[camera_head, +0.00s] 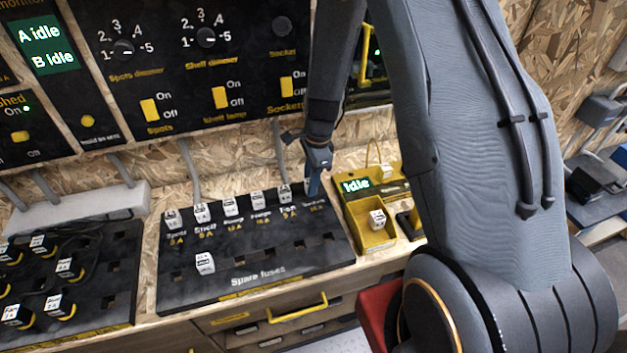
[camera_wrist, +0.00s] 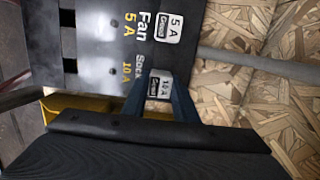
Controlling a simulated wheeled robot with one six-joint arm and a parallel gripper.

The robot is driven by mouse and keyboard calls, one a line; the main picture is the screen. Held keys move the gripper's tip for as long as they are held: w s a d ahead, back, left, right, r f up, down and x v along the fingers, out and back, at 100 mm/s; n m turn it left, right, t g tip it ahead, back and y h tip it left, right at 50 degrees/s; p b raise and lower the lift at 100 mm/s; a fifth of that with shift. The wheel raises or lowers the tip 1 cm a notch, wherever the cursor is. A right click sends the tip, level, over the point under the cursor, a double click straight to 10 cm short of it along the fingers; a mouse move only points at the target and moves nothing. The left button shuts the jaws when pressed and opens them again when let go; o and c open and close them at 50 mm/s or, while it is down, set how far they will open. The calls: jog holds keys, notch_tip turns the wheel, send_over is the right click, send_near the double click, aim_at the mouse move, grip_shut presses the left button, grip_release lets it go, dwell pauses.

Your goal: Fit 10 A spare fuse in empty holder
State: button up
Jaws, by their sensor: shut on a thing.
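My gripper (camera_head: 313,186) is shut on a white-topped fuse marked 10 A (camera_wrist: 159,86), which shows between the two blue-grey fingers in the wrist view. It is at the right end of the fuse row on the black fuse panel (camera_head: 270,245), next to the printed "Sockets 10 A" label (camera_wrist: 131,75). The fingers hide the holder under it, so I cannot tell how deep the fuse sits. A Fan 5 A fuse (camera_wrist: 169,27) stands beside it, apart from the fingers. A single fuse (camera_head: 205,263) stands in the spare fuses area.
A yellow tester (camera_head: 352,190) reading "Idle" stands right of the panel, with a white-topped fuse (camera_head: 377,219) in its tray. A black board of plugs (camera_head: 100,270) lies at the left. The switch panel (camera_head: 190,60) rises behind. A drawer with a yellow handle (camera_head: 298,309) is below.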

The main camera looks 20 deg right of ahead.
jog(key=shift+f, duration=0.3)
dwell(0.5)
jog(key=o, duration=1.6)
jog(key=shift+r+p, duration=3.55)
jog(key=shift+r, duration=0.95)
jog(key=shift+r, duration=0.1)
